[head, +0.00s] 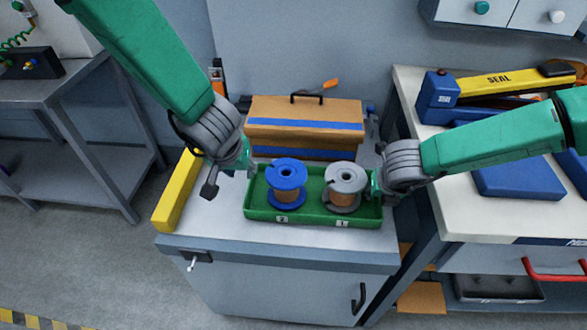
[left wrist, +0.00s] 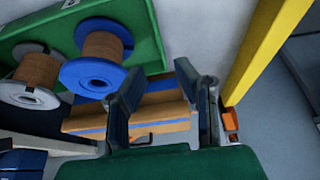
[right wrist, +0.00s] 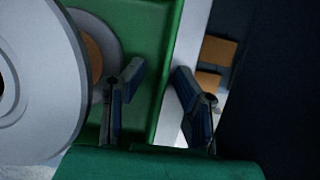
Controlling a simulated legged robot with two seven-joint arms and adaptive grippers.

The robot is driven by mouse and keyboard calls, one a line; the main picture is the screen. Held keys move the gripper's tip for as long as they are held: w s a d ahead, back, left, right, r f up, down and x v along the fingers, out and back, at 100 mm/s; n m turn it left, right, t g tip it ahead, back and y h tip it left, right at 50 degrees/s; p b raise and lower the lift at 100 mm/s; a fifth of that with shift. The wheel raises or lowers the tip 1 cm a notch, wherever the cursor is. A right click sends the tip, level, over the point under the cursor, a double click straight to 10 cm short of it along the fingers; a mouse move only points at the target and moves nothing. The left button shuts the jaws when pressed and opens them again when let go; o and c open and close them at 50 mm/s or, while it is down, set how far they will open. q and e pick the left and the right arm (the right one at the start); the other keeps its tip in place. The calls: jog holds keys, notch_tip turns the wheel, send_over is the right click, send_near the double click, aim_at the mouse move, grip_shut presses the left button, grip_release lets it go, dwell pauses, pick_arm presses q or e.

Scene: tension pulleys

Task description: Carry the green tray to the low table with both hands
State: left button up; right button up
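The green tray (head: 310,218) lies flat on a grey cabinet top (head: 215,225). It holds a blue spool (head: 287,176) on the left and a grey spool (head: 346,178) on the right, both with copper-coloured winding. My left gripper (head: 230,178) is open just off the tray's left end; its spread fingers also show in the left wrist view (left wrist: 163,105), empty. My right gripper (head: 377,185) is at the tray's right end. In the right wrist view its open fingers (right wrist: 158,88) stand apart, with the tray's end wall (right wrist: 167,70) seen between them; contact is unclear.
A yellow bar (head: 177,192) lies left of the tray, and a brown toolbox (head: 303,120) stands behind it. A grey metal bench (head: 75,90) is at left. A white-topped bench (head: 495,215) with a blue-and-yellow sealer (head: 440,95) is at right. I cannot tell which is the low table.

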jog(key=shift+r, duration=0.15)
pick_arm(q)
jog(key=shift+s+r, duration=0.2)
jog(key=shift+r, duration=0.25)
pick_arm(e)
jog(key=v, duration=1.1)
jog(key=shift+s+r, duration=0.2)
